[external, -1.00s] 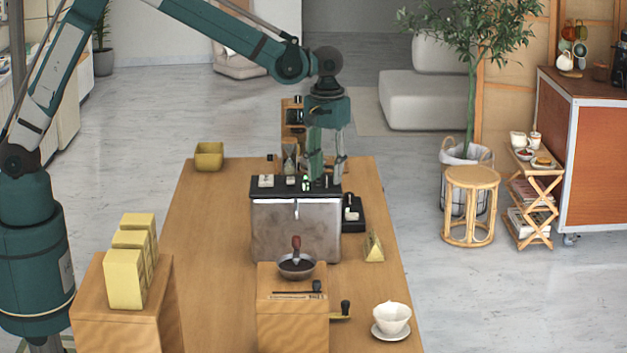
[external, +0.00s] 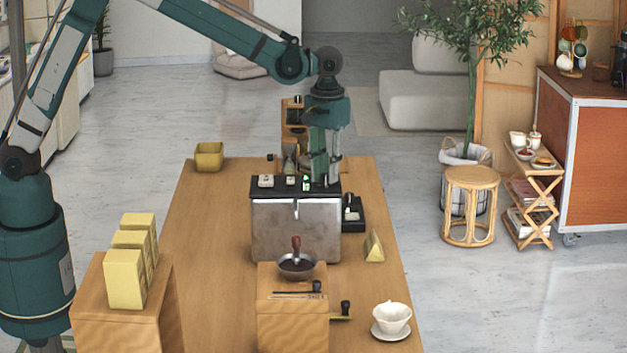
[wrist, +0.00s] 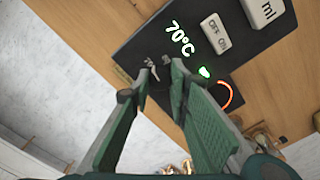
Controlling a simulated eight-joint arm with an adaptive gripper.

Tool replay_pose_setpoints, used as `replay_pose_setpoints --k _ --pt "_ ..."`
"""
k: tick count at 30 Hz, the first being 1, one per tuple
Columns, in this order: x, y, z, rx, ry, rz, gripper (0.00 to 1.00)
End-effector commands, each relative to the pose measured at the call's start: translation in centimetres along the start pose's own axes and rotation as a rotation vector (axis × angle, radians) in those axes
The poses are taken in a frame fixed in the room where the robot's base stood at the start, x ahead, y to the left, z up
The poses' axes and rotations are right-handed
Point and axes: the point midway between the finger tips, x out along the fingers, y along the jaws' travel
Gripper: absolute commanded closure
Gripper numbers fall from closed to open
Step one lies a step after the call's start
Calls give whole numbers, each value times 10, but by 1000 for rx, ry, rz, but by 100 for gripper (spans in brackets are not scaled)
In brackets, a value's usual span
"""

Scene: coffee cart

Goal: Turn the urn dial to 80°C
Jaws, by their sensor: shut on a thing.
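The urn (external: 290,228) is a metallic box with a black top panel on the wooden table. My gripper (external: 322,184) points down at the right part of this panel. My gripper (wrist: 164,66) is shut on the small dark dial (wrist: 166,60) beside the reading. The fingers hide most of the dial.
A tan block with "ml" (wrist: 265,10) sits on the panel near the switch. A dark scale-like device (external: 350,214) stands right of the urn. A wooden box with a dark bowl (external: 297,268) stands in front.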

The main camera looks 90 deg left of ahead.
Motion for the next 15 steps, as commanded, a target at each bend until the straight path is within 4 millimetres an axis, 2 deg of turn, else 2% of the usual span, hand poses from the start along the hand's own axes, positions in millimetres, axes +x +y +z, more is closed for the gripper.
replay_pose_setpoints --k 15 --pt "2 0 0 433 0 0 93"
